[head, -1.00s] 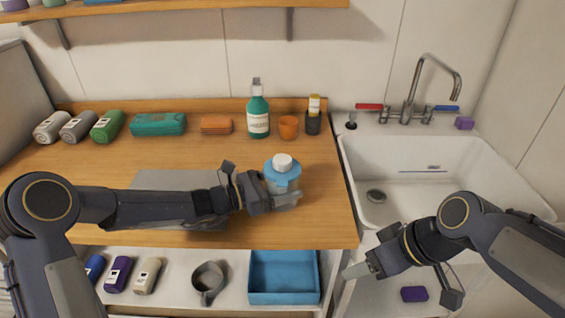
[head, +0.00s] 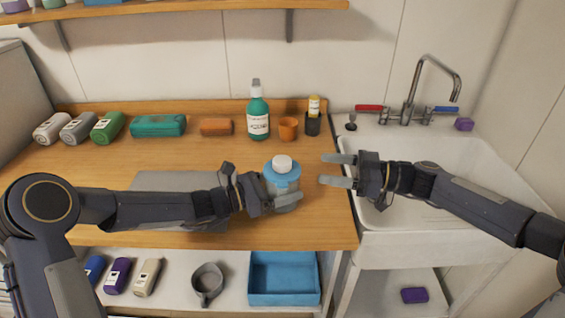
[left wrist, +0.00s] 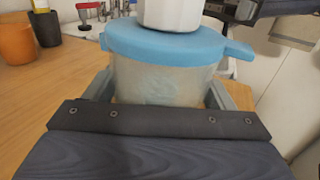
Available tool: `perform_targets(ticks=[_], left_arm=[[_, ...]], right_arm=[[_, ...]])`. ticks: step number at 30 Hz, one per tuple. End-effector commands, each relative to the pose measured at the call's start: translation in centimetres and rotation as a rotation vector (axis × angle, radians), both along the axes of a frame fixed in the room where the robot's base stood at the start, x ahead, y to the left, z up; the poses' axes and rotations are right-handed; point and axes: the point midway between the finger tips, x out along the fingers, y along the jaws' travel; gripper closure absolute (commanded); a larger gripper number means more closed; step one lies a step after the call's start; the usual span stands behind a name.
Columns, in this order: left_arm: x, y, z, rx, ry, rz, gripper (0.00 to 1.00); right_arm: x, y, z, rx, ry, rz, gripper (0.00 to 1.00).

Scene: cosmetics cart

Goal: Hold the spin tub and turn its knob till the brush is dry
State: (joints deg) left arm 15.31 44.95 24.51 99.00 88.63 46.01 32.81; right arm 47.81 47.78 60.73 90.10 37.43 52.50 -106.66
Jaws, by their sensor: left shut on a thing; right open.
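The spin tub (head: 283,180) stands on the wooden counter, with a blue lid and a white knob (head: 282,163) on top. My left gripper (head: 280,197) is shut around the tub's body from the left. In the left wrist view the tub's cloudy body (left wrist: 160,84) sits between the fingers, under the blue lid (left wrist: 165,42). My right gripper (head: 338,171) is open and empty, to the right of the tub at about knob height in the picture, its fingers pointing left. The brush is not visible; whether it is inside the tub I cannot tell.
A teal bottle (head: 258,115), an orange cup (head: 288,128) and a dark cup (head: 312,123) stand behind the tub. The sink (head: 440,160) lies to the right. A blue tray (head: 283,297) sits on the shelf below. The counter right of the tub is clear.

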Motion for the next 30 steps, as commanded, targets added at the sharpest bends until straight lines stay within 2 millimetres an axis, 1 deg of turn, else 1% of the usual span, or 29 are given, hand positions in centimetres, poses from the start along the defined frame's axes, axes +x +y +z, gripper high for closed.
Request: perform_targets(ticks=[5,12,15,18,21,30], left_arm=[[0.0,0.0,0.0,0.000,0.001,-0.001,0.55],[0.0,0.0,0.0,0.000,0.001,-0.001,0.55],[0.0,0.0,0.0,0.000,0.001,-0.001,0.55],[0.0,0.0,0.0,0.000,0.001,-0.001,0.55],[0.0,0.0,0.0,0.000,0.001,0.000,0.55],[0.0,0.0,0.0,0.000,0.000,0.000,0.55]], right_arm=[[0.4,3.0,0.0,0.000,0.001,0.007,0.40],[1.3,7.8,0.0,-0.002,0.002,0.007,0.40],[1.7,9.3,0.0,-0.002,0.002,0.005,0.40],[1.9,10.4,0.0,-0.002,0.002,0.004,0.40],[2.1,11.0,0.0,-0.003,0.003,0.002,0.40],[2.1,11.3,-0.1,-0.003,0.003,0.001,0.40]])
